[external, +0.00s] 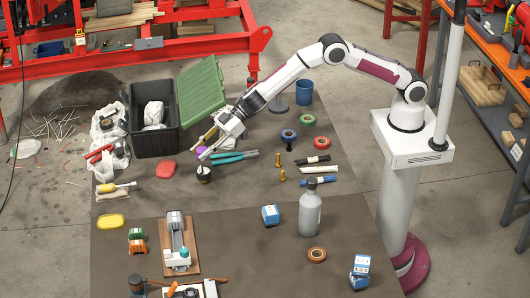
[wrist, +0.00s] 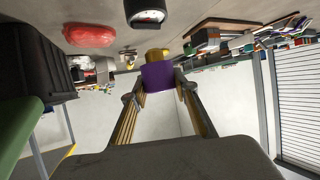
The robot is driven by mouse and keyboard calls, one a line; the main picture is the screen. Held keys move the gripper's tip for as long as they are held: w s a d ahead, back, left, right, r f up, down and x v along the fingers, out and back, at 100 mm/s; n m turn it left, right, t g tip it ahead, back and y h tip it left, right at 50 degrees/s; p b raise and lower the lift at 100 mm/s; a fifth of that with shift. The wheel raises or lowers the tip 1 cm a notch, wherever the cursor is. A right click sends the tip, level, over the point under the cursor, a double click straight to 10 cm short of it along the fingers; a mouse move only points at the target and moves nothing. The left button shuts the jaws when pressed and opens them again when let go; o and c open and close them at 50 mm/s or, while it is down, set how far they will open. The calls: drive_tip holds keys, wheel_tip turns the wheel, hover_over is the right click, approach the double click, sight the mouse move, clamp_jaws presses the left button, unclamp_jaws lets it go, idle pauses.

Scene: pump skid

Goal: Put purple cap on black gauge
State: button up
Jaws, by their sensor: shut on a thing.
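The purple cap (wrist: 158,77) is between the fingertips of my gripper (wrist: 160,86) in the wrist view. My gripper is shut on it. In the external view my gripper (external: 207,145) hangs over the mat beside the open black case, and the cap (external: 201,150) shows as a small purple patch at its fingers. The black gauge (external: 203,174) stands on the mat just below the cap in that picture, apart from it.
The black case (external: 154,138) with its green lid (external: 202,97) stands close behind my gripper. A red pouch (external: 165,169) lies left of the gauge and teal-handled pliers (external: 235,157) lie to its right. The mat in front of the gauge is mostly clear.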

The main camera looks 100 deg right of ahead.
drive_tip(key=shift+f, duration=1.85)
drive_tip(key=shift+f, duration=0.1)
drive_tip(key=o, duration=1.1)
drive_tip(key=shift+v, duration=6.1)
